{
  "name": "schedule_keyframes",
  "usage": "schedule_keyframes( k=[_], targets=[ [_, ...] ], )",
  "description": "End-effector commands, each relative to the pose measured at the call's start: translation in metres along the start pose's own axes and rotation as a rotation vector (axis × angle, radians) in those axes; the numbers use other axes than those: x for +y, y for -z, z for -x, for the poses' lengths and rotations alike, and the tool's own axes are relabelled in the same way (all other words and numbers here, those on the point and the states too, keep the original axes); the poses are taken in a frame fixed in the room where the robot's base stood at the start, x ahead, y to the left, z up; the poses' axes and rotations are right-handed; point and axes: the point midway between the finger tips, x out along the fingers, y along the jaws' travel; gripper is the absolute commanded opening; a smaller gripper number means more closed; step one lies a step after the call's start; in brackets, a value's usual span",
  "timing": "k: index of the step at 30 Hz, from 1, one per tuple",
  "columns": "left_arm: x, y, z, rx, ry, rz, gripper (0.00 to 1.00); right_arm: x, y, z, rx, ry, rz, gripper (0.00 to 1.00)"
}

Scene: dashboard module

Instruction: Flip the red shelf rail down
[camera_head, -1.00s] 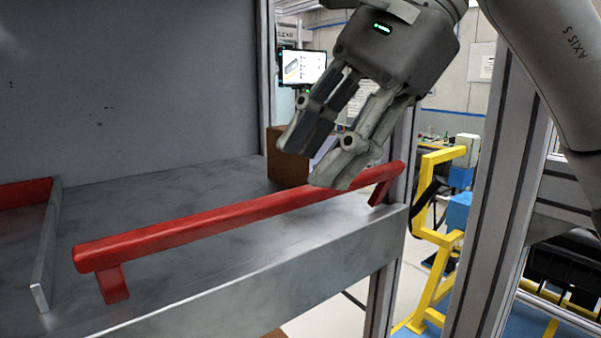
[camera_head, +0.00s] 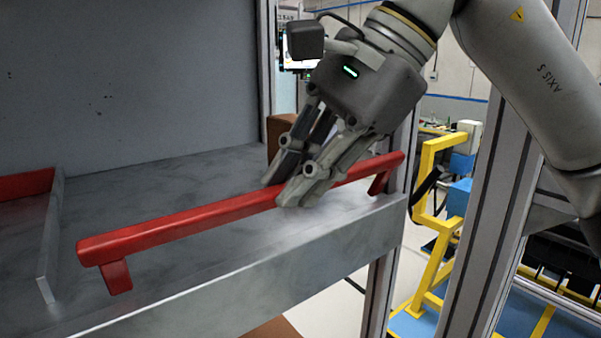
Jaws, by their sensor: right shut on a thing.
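The red shelf rail (camera_head: 190,222) runs along the front edge of the grey metal shelf (camera_head: 215,267), from the lower left to the right post. It stands raised, with a short red leg at each end. My right gripper (camera_head: 284,193) comes down from the upper right and is shut on the rail, right of its middle, with fingers on both sides of the bar. The fingers hide a short piece of the rail. My left gripper is not in view.
A grey divider (camera_head: 50,235) and another red rail (camera_head: 27,185) are at the left of the shelf. A brown box (camera_head: 278,135) stands behind my gripper. A metal post (camera_head: 492,200) and a yellow frame (camera_head: 432,240) stand at the right.

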Motion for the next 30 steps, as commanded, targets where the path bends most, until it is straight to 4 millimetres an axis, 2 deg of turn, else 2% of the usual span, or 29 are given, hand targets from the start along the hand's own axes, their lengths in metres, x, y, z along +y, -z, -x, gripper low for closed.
schedule_keyframes(
  k=[5,11,17,30],
  targets=[
    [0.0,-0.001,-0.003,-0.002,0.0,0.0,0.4,0.001,0.0,-0.001,0.0,0.006,0.002,0.0],
    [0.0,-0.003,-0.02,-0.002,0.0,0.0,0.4,0.006,0.002,-0.003,0.001,0.056,0.022,0.0],
    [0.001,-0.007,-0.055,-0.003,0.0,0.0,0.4,0.018,0.003,-0.007,0.001,0.168,0.071,0.0],
    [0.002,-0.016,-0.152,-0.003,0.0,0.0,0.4,0.05,0.007,-0.016,0.001,0.53,0.223,0.0]
  ],
)
